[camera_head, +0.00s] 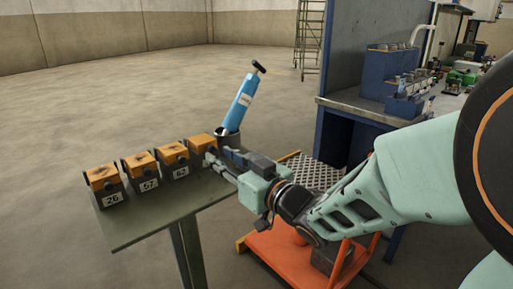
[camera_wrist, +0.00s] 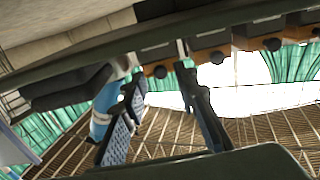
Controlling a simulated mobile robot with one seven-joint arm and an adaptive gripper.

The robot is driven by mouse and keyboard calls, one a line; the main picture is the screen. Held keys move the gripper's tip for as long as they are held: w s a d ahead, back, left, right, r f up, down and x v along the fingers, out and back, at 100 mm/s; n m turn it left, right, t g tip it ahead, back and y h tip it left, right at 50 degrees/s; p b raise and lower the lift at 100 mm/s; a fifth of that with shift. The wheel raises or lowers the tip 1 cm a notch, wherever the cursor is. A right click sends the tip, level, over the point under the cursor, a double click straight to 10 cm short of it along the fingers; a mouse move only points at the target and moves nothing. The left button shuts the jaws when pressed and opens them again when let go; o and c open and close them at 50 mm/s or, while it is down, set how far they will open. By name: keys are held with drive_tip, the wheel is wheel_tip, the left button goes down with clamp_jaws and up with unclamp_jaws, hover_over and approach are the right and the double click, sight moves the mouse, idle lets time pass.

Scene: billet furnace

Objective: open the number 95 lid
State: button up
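Four small dark boxes with orange lids stand in a row on a green table (camera_head: 150,222). The front plates read 26 on the leftmost box (camera_head: 105,186), 57 on the second (camera_head: 143,174) and what looks like 64 on the third (camera_head: 174,161). The fourth box (camera_head: 200,143) is partly covered by my gripper, so its number is hidden; no 95 is readable. All four lids look down. My gripper (camera_head: 216,162) is beside the fourth box's front.
A blue cylinder with a black T-handle (camera_head: 243,97) stands tilted in a grey cup (camera_head: 229,138) behind the fourth box. An orange platform (camera_head: 285,248) is on the floor right of the table. A blue workbench (camera_head: 345,130) stands farther right. The floor at left is clear.

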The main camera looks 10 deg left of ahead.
sight(213, 152)
drive_tip(key=shift+x, duration=1.7)
clamp_jaws()
